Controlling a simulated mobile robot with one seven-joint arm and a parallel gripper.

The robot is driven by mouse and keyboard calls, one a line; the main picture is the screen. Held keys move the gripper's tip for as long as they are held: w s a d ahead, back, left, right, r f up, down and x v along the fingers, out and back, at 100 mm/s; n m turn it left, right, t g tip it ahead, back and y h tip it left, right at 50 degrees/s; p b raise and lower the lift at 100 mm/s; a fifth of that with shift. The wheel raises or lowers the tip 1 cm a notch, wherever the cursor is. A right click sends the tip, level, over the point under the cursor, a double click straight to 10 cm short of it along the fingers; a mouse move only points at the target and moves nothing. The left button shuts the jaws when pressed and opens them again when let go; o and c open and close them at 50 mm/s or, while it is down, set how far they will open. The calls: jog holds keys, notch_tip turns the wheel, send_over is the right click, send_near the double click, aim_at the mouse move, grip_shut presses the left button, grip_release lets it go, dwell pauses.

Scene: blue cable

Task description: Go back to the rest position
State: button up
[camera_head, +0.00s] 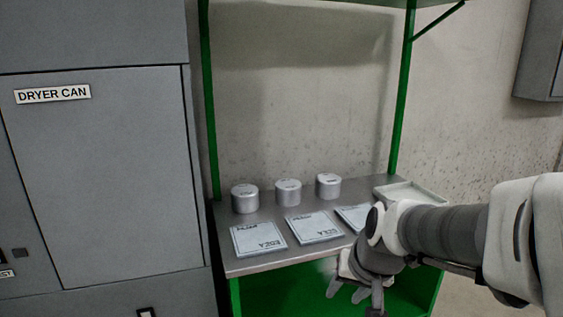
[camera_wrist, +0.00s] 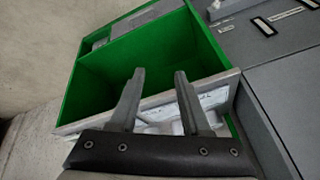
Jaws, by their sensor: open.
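My gripper (camera_head: 356,291) hangs in front of the near edge of a green-framed bench (camera_head: 262,263), low and to the right in the head view. In the wrist view my gripper (camera_wrist: 157,78) shows two grey fingers spread apart with nothing between them. The fingers point toward the bench, whose green inner walls (camera_wrist: 150,62) show beyond them. My forearm hides the bench's right front part in the head view.
Three grey cans (camera_head: 288,192) stand at the back of the bench top. Labelled flat packets (camera_head: 314,227) lie before them; the right one is partly hidden. A shallow tray (camera_head: 428,193) is at the right. A grey cabinet (camera_head: 110,170) stands left; a wall box (camera_head: 541,50) hangs right.

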jog(key=s+d+r+n+h, duration=0.1)
jog(key=s+r, duration=0.2)
jog(key=s, duration=0.4)
jog(key=s+d+r+n, duration=0.1)
jog(key=s+r, duration=0.2)
jog(key=s, duration=0.4)
notch_tip(320, 180, up, 17)
jog(key=p, duration=1.7)
jog(key=shift+d+r+t+p, duration=0.15)
jog(key=shift+t+p, duration=0.15)
jog(key=shift+p, duration=0.05)
